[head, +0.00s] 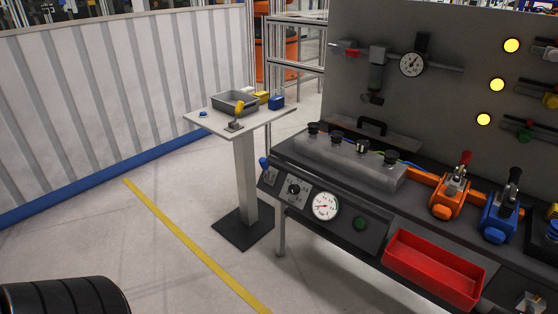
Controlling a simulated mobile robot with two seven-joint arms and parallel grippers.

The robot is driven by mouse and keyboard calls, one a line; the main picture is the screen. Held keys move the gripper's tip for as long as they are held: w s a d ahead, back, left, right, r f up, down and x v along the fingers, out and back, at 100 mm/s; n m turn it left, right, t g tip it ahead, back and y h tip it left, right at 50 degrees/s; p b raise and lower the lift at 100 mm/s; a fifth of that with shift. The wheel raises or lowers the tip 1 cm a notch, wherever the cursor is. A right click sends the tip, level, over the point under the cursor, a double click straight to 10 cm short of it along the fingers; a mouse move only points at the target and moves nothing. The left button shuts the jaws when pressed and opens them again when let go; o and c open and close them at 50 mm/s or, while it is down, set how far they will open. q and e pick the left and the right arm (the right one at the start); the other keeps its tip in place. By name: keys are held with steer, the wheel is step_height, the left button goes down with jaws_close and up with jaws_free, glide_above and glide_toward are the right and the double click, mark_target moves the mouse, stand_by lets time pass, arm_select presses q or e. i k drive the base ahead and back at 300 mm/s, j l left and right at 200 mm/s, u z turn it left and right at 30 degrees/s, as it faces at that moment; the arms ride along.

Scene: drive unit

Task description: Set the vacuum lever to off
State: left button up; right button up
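I cannot tell for sure which part is the vacuum lever. On the bench, an orange unit (448,202) has a red-topped lever (463,165) standing up. A blue unit (499,218) to its right has a black-topped lever (512,185), also standing up. Any lever labels are too small to read. Neither gripper is in view.
The pedestal table (215,122) also holds a grey tray (234,102) and a blue block (276,102). A red bin (433,268) hangs at the bench front. An upright grey board (455,70) with valves stands behind.

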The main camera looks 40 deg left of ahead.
mark_target(263, 162)
steer(key=i+l+u, duration=0.1)
steer(key=i+l, duration=0.2)
steer(key=i, duration=0.2)
steer(key=i+l+u, duration=0.1)
steer(key=i+l, duration=0.2)
steer(key=i, duration=0.2)
steer(key=u, duration=1.8)
steer(key=z, duration=0.4)
steer(key=i+j+z, duration=0.55)
steer(key=z, duration=0.2)
steer(key=i+j, duration=0.1)
steer(key=j, duration=0.2)
steer(key=i+j+z, duration=0.1)
steer(key=j, duration=0.2)
steer(key=i+j, duration=0.1)
steer(key=j, duration=0.25)
steer(key=i+l+z, duration=0.05)
